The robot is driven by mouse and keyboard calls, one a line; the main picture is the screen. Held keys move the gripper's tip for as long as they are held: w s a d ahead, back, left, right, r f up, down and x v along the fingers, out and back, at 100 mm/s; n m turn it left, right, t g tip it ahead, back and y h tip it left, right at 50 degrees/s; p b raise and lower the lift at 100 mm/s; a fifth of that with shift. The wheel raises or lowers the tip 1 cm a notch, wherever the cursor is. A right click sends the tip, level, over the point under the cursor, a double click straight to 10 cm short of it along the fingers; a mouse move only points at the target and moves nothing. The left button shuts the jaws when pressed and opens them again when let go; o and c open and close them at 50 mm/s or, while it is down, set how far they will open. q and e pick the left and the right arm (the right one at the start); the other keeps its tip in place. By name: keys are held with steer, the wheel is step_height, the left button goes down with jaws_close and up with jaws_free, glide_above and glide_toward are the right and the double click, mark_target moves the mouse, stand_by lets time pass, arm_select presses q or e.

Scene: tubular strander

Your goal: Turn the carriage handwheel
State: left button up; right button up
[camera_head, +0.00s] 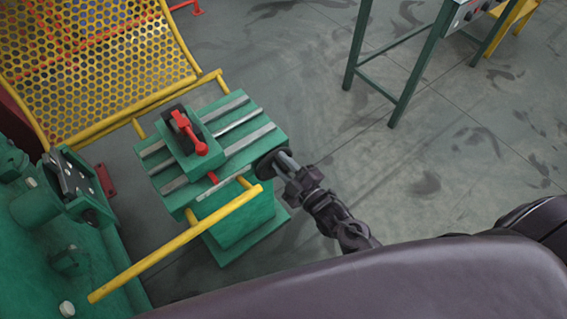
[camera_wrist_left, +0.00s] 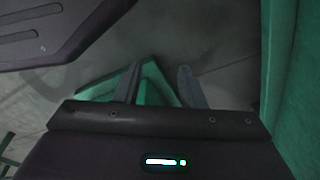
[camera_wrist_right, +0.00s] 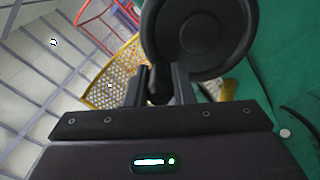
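The carriage handwheel (camera_head: 268,163) is a dark disc on the right side of the green carriage (camera_head: 222,150). In the right wrist view the handwheel (camera_wrist_right: 200,32) fills the top, facing the camera. My right gripper (camera_head: 285,163) is at the wheel. In its wrist view the fingers (camera_wrist_right: 161,82) stand either side of the wheel's dark handle, which fills the narrow gap between them. My left gripper (camera_wrist_left: 157,80) shows only in its own wrist view. Its fingers are apart with nothing between them, above the floor and a green base.
A red lever (camera_head: 190,135) sits on top of the carriage. A green machine (camera_head: 60,260) stands at the lower left. A green-legged stand (camera_head: 412,65) is at the back; floor to the right is clear.

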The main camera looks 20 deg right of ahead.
jaws_close()
